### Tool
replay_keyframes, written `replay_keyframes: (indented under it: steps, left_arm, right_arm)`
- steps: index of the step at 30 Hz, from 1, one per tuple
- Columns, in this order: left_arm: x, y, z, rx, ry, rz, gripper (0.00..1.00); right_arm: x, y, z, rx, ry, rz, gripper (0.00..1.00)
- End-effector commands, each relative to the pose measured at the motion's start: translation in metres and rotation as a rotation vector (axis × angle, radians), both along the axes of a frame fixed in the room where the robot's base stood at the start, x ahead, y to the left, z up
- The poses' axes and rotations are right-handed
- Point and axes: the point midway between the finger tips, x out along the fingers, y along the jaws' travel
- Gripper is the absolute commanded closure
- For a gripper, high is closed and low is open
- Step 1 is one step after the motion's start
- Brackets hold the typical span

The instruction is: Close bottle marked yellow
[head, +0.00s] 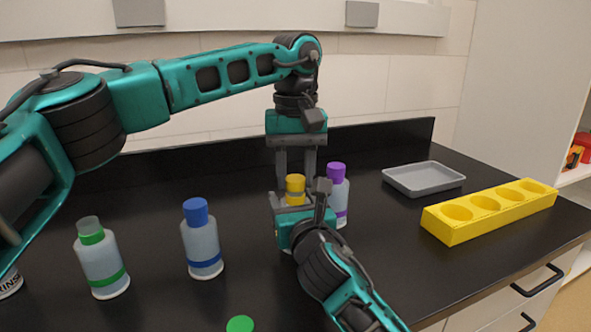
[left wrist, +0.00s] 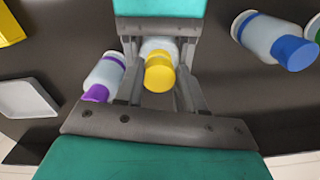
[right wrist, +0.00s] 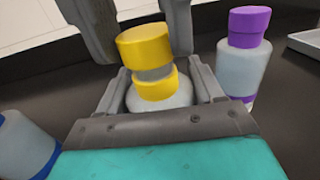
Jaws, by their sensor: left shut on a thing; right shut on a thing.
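The yellow-marked bottle (right wrist: 160,100) stands upright, with a yellow collar (right wrist: 156,86) at its neck. Its yellow cap (head: 295,183) sits above the collar, with a grey band of neck showing between them. My left gripper (head: 296,176) comes down from above, shut on the cap, one finger on each side; the cap also shows in the left wrist view (left wrist: 159,74). My right gripper (head: 298,214) comes in low from the front and is shut on the bottle's body, hiding much of it in the head view.
A purple-capped bottle (head: 336,192) stands close on the right. A blue-capped bottle (head: 201,240) and an uncapped green-marked bottle (head: 101,262) stand left. A green cap (head: 240,323) lies in front. A grey tray (head: 424,179) and yellow rack (head: 488,213) with empty holes are on the right.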

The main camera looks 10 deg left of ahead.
Motion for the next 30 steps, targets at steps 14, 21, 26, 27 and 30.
replay_keyframes:
  steps: [14, 21, 26, 27, 30]
  left_arm:
    - [-0.0002, 0.0000, -0.0074, -0.001, 0.001, -0.019, 0.90]
    - [-0.0004, 0.0020, -0.0075, -0.003, 0.000, -0.354, 0.90]
    - [0.0000, 0.0038, -0.0072, -0.002, 0.000, -0.633, 0.90]
    - [0.0002, 0.0041, -0.0071, -0.002, 0.000, -0.688, 0.90]
    - [0.0007, 0.0049, -0.0072, 0.000, -0.001, -0.790, 0.90]
  right_arm:
    - [0.0001, -0.0002, -0.0007, 0.000, 0.001, 0.000, 1.00]
    - [0.0001, -0.0002, -0.0007, -0.001, 0.002, 0.000, 1.00]
    - [0.0001, -0.0002, -0.0008, -0.001, 0.002, 0.000, 1.00]
    - [0.0000, -0.0001, -0.0008, -0.001, 0.002, 0.000, 1.00]
    - [0.0000, -0.0001, -0.0008, -0.001, 0.002, 0.000, 1.00]
